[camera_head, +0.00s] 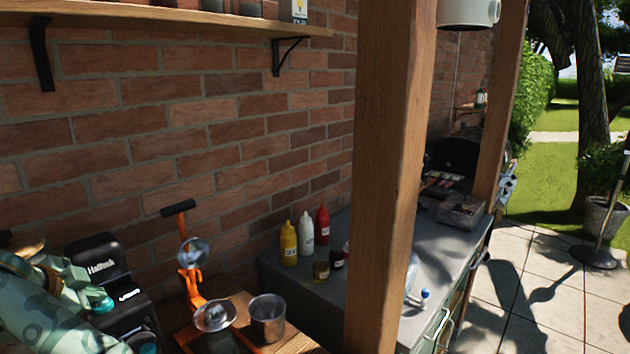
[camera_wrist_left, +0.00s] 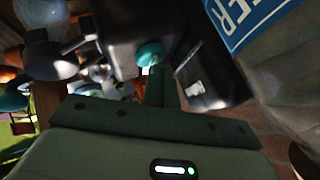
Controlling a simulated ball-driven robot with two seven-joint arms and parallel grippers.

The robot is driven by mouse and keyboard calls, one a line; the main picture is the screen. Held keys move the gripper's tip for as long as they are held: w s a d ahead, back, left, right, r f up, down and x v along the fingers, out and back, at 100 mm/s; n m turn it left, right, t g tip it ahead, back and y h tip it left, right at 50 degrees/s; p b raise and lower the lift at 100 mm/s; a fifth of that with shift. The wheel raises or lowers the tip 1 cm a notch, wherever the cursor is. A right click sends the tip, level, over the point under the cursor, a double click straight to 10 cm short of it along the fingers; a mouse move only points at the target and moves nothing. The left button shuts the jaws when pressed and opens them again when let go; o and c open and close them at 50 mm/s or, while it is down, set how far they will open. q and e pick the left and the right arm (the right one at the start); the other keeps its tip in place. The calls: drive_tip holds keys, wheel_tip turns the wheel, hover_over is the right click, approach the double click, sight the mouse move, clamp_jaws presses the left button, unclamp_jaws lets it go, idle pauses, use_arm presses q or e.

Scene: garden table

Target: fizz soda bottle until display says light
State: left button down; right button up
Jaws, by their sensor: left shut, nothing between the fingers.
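A black machine (camera_head: 104,262) with white lettering stands at the lower left of the head view, against the brick wall. It also shows as dark blocks at the top of the wrist view (camera_wrist_left: 125,25). I cannot make out a soda bottle or a readable display. My right gripper is not in view.
Sauce bottles (camera_head: 289,243) stand on the grey counter (camera_head: 335,290). A wooden post (camera_head: 385,180) rises in front of it.

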sight(98, 307)
use_arm(q)
drive_tip(key=shift+r, duration=0.15)
drive_tip(key=shift+r+p, duration=1.7)
drive_tip(key=shift+r, duration=1.15)
drive_tip(key=shift+r, duration=0.1)
